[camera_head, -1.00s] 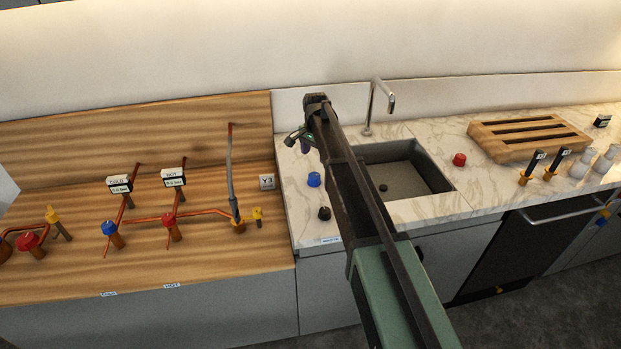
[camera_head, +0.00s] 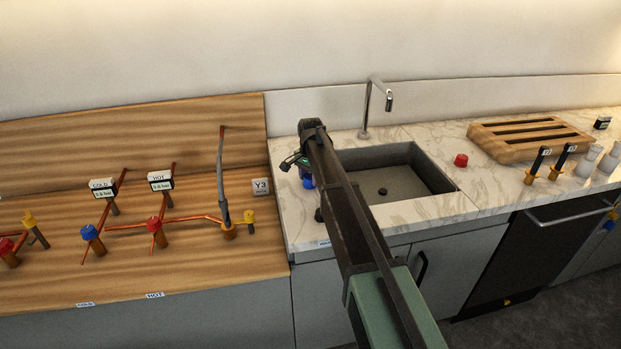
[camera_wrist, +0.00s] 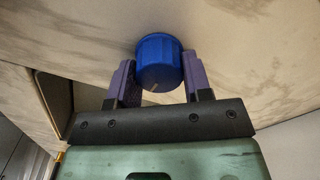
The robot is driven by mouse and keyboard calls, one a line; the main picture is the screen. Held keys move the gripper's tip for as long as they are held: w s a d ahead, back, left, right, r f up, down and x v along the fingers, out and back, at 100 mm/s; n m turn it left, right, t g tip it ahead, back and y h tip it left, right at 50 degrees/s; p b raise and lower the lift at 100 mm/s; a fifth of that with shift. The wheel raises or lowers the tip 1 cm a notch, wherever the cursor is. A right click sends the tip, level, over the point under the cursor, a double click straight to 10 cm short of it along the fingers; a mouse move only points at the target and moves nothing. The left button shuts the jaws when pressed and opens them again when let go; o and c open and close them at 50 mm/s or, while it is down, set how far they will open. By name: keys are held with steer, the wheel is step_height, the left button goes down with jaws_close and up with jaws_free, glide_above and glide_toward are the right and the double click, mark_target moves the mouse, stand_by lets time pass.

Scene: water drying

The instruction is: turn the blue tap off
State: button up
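The blue tap (camera_head: 308,182) is a round knob on the marble counter left of the sink. In the wrist view the blue knob (camera_wrist: 158,58), with a pale mark on it, sits between the two purple fingers of my gripper (camera_wrist: 159,78). In the head view my gripper (camera_head: 295,161) is right above and beside the knob and partly covers it. The fingers are apart, one on each side of the knob and very close to it. I see no clear sign of them squeezing it. The curved metal spout (camera_head: 372,100) stands behind the sink.
The sink basin (camera_head: 425,160) is right of my gripper, with a red knob (camera_head: 461,160) beyond it. On the wooden panel at left are another blue valve (camera_head: 89,232), a red valve (camera_head: 154,225) and copper pipes.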

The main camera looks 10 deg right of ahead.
steer(key=shift+c, duration=1)
steer(key=n, duration=0.4)
steer(key=shift+n, duration=0.3)
steer(key=n, duration=0.4)
steer(key=shift+a+n, duration=0.1)
steer(key=shift+n, duration=0.2)
steer(key=n, duration=0.4)
steer(key=shift+a+n, duration=0.1)
steer(key=shift+n, duration=2.3)
